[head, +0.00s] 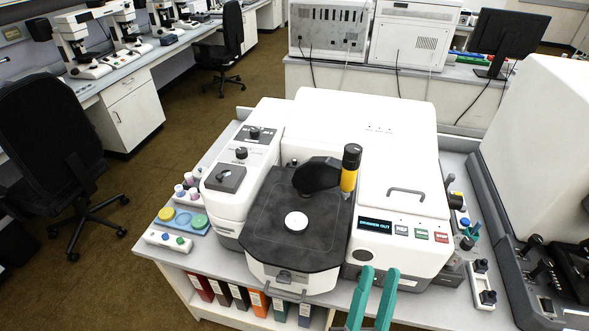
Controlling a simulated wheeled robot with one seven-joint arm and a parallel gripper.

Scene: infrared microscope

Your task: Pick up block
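My gripper (379,272) shows at the bottom, right of centre, as two teal fingers pointing up the picture. A gap shows between the fingertips and nothing is held in it. It is in front of the white microscope (330,120), below its panel with a lit display. No single thing is clearly the block. A white disc (296,221) lies on the dark stage (270,245). A white block-like holder with coloured caps (168,240) lies at the bench's left front. A small white piece with dark tops (483,284) stands to the right of my gripper.
A blue tray with coloured discs (182,219) lies left of the microscope. A dark and yellow cylinder (350,168) rises beside the stage. A large white instrument (540,150) stands at right. Several binders (238,297) fill the shelf below. Office chairs (50,150) stand at left.

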